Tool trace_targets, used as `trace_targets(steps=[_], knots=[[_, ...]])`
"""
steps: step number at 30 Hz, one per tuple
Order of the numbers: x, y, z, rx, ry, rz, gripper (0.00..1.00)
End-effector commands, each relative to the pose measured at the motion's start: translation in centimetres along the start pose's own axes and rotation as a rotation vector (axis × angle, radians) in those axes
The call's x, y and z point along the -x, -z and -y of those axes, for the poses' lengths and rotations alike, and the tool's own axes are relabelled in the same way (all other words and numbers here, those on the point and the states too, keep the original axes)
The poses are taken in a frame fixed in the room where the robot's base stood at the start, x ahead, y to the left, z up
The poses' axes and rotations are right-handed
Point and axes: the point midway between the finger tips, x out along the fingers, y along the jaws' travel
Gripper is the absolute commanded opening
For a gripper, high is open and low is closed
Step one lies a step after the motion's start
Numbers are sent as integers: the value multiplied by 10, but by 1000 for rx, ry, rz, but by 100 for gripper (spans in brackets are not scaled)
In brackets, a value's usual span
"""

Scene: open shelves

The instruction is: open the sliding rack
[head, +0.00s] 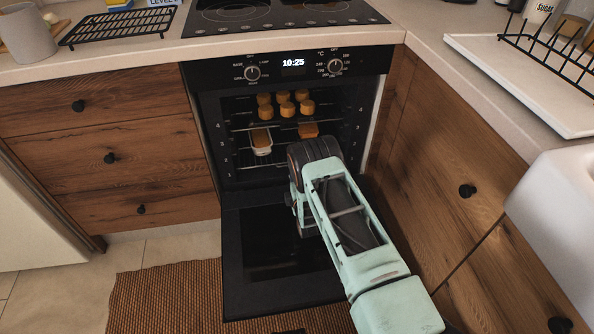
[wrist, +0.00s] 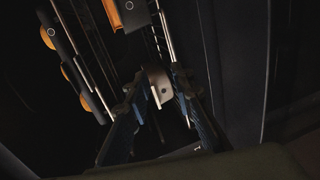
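The oven (head: 293,67) has its door (head: 262,285) folded down. Inside, an upper dark tray (head: 284,124) carries several round orange-brown baked pieces. A wire rack (head: 284,148) below it carries a white dish (head: 261,150) with orange food and another orange-topped item (head: 308,130). Which rack slides is unclear. My arm reaches over the door into the oven's lower front and hides my gripper in the head view. In the wrist view my gripper (wrist: 160,88) has its two fingers apart, with a pale block-like part (wrist: 160,84) beyond or between them; contact is unclear. Rack wires (wrist: 165,28) show above.
Wooden drawers (head: 128,143) stand left of the oven, and wooden cabinet fronts (head: 455,160) close in on the right of my arm. A stove top (head: 285,12) lies above. A ribbed brown mat (head: 165,295) covers the floor left of the door.

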Motion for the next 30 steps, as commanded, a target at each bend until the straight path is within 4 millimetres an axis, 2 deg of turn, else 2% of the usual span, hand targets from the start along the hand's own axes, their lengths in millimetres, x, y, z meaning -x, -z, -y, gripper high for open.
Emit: trace_targets(steps=[1,3,8,11,24,30], knots=[[1,-1,17,7,-11,-2,22],[2,-1,25,14,-27,-4,22],[0,-2,30,18,-41,-5,22],[-11,-2,31,17,-42,-4,22],[-83,-2,29,17,-41,-4,22],[-99,-1,27,17,-39,-4,22]])
